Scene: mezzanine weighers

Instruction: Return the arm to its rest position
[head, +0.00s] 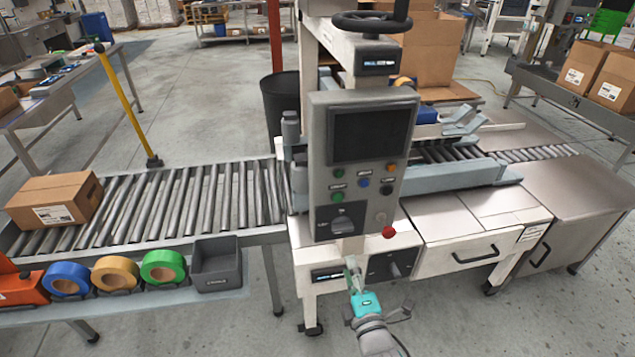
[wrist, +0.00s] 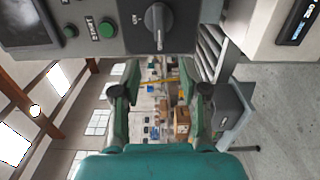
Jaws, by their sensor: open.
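My gripper (head: 353,268) is at the lower middle of the head view, in front of the white carton-sealing machine and just below its control panel (head: 360,165). The arm reaches up from the bottom edge. In the wrist view my gripper (wrist: 162,92) has its two green fingers spread apart with nothing between them. The panel's black rotary knob (wrist: 155,25) and green buttons show close by at the top of that view. Whether the fingertips touch the machine front cannot be told.
A roller conveyor (head: 185,205) with a cardboard box (head: 55,198) runs left. Tape rolls (head: 115,272) and a dark bin (head: 215,262) sit on its front shelf. A steel cabinet (head: 575,220) stands right. Floor at lower right is clear.

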